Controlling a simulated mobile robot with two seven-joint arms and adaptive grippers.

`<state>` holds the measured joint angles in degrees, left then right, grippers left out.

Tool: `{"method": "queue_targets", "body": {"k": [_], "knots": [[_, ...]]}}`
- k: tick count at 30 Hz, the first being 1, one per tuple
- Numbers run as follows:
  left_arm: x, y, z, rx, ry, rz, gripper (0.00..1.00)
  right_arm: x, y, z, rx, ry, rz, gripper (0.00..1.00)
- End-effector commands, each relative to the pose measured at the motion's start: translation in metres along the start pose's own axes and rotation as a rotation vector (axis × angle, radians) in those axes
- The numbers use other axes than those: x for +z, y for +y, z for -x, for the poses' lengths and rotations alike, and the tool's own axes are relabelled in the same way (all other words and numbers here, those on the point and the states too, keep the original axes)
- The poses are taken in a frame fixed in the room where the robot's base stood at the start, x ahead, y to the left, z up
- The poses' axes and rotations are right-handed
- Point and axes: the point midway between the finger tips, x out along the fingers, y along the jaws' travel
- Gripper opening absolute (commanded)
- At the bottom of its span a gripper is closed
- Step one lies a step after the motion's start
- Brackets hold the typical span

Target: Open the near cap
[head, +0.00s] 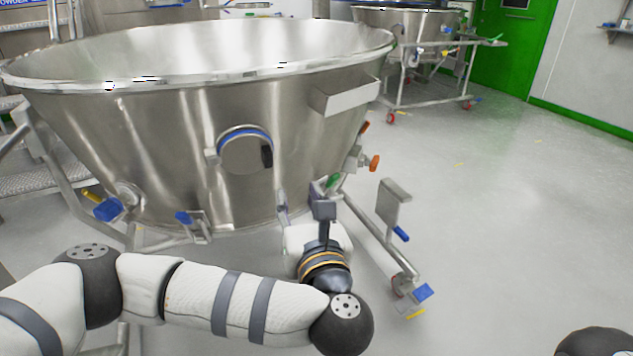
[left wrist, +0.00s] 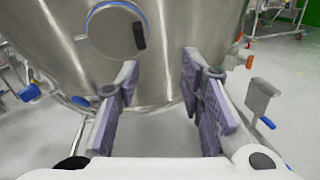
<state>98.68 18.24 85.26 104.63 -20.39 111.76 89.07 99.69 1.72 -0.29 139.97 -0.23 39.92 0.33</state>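The near cap is a round steel disc (head: 245,152) with a blue ring and a black handle (head: 267,156), closed against the front wall of the large steel vessel (head: 130,130). In the left wrist view the cap (left wrist: 112,35) is at the top left, its black handle (left wrist: 139,35) on its right side. My left gripper (head: 301,196) is below and to the right of the cap, apart from it. In the left wrist view its two purple-grey finger pads (left wrist: 159,68) are spread with nothing between them. My right gripper is out of view.
A steel box-shaped bracket (head: 346,95) juts from the vessel wall, upper right of the cap. An orange-handled valve (head: 374,162) and frame legs with casters (head: 405,285) stand at right. Another vessel (head: 415,22) is behind. Floor (head: 510,220) at right is clear.

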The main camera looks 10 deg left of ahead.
Motion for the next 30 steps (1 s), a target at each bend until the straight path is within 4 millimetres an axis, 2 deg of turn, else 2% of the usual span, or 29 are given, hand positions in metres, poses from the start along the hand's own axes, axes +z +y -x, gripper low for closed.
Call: {"method": "queue_targets", "body": {"k": [1, 3, 8, 15, 18, 23, 30], "knots": [[0.001, 0.013, -0.009, 0.063, 0.001, 0.064, 0.35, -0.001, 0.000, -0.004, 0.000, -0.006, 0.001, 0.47], [0.006, 0.023, -0.017, 0.113, -0.005, 0.118, 0.35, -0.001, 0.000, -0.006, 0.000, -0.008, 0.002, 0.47], [0.006, 0.029, -0.042, 0.126, -0.010, 0.131, 0.35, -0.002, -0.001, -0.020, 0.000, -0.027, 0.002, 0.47], [0.010, 0.035, -0.102, 0.122, -0.008, 0.129, 0.35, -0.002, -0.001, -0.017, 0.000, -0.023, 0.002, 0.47], [0.010, 0.037, -0.120, 0.120, -0.007, 0.129, 0.35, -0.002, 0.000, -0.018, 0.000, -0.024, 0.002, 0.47], [0.010, 0.038, -0.134, 0.116, -0.007, 0.129, 0.35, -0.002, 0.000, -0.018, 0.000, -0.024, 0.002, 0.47], [0.010, 0.038, -0.135, 0.115, -0.007, 0.128, 0.35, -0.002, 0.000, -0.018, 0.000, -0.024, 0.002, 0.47]]}}
